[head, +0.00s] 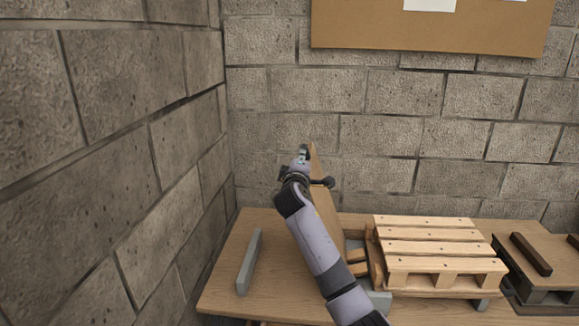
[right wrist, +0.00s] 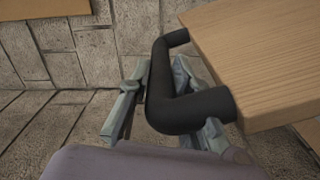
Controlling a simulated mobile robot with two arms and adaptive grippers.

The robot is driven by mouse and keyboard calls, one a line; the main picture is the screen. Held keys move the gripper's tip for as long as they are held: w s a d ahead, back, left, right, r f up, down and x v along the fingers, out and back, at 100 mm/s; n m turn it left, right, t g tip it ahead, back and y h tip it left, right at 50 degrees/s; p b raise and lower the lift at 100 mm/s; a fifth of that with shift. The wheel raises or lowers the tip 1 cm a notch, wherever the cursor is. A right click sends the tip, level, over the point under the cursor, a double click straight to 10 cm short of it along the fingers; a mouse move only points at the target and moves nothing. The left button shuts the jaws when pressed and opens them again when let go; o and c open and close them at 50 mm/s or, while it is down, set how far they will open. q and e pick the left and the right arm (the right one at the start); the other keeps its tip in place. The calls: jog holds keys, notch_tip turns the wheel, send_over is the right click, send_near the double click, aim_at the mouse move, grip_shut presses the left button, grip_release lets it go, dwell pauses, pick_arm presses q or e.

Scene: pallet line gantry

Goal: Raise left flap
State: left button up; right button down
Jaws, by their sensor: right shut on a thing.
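The left flap (head: 325,205) is a light wooden board, standing steeply up from the table in the head view, left of the pallet. My right arm covers part of it. In the right wrist view the flap (right wrist: 265,50) fills the upper right and carries a black bar handle (right wrist: 190,108). My right gripper (right wrist: 158,98) has its grey fingers on either side of the handle and is shut on it. In the head view the right gripper (head: 303,155) is beside the flap's upper part. My left gripper is not in view.
A slatted wooden pallet (head: 435,248) rests right of the flap, with wooden blocks (head: 356,262) beside it. A grey bar (head: 249,262) lies on the table (head: 222,292) at left. Block walls close off the left and back.

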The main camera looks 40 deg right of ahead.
jog(key=shift+s+d+r, duration=0.25)
jog(key=shift+s+d, duration=0.1)
jog(key=shift+a, duration=0.1)
jog(key=c, duration=1.8)
grip_release()
jog(key=shift+f, duration=0.1)
jog(key=shift+o, duration=0.4)
jog(key=shift+w, duration=0.1)
jog(key=v, duration=1.2)
